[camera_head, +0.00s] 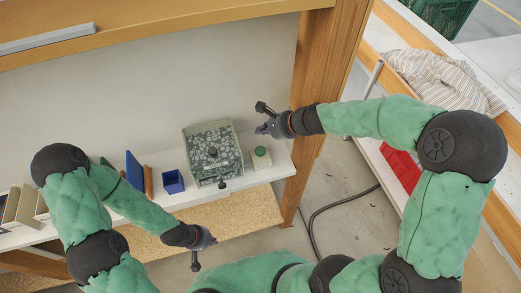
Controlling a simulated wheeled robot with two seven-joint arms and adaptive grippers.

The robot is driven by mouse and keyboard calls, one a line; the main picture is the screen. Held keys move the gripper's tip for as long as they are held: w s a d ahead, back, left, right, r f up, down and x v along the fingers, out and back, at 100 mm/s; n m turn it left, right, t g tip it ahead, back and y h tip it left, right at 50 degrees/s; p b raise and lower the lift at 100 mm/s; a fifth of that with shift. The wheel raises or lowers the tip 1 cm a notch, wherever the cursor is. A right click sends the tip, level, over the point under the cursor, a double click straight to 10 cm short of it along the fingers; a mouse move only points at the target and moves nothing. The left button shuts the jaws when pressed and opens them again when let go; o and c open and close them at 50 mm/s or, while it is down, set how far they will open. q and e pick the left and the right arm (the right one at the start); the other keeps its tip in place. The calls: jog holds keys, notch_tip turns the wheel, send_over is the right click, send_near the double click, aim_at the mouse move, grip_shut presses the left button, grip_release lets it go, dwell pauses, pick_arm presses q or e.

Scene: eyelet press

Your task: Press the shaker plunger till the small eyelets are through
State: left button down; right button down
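The shaker (213,153) is a pale green box with a speckled dark top, standing on the white shelf in the middle of the view. A small block with a round green button (261,151), which looks like the plunger, sits just right of it. My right gripper (262,118) is above and behind the button, apart from it; its fingers are too small to read. My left gripper (200,253) hangs low in front of the shelf, away from the shaker; its finger opening is unclear. Single eyelets cannot be made out.
A small blue bin (173,182) and an upright blue panel (134,170) stand left of the shaker. A wooden post (322,65) rises at the shelf's right end. A red bin (401,167) and striped cloth (440,80) lie further right.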

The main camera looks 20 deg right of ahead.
aim_at(260, 151)
jog(key=shift+f+b, duration=3.8)
jog(key=shift+f, duration=0.4)
jog(key=shift+f, duration=0.15)
jog(key=shift+f+b, duration=0.3)
jog(key=shift+b, duration=0.1)
jog(key=shift+f+b, duration=1.2)
jog(key=shift+r+p, duration=1.5)
jog(key=shift+r, duration=0.15)
notch_tip(260, 151, up, 5)
jog(key=p, duration=0.4)
jog(key=shift+p, duration=0.3)
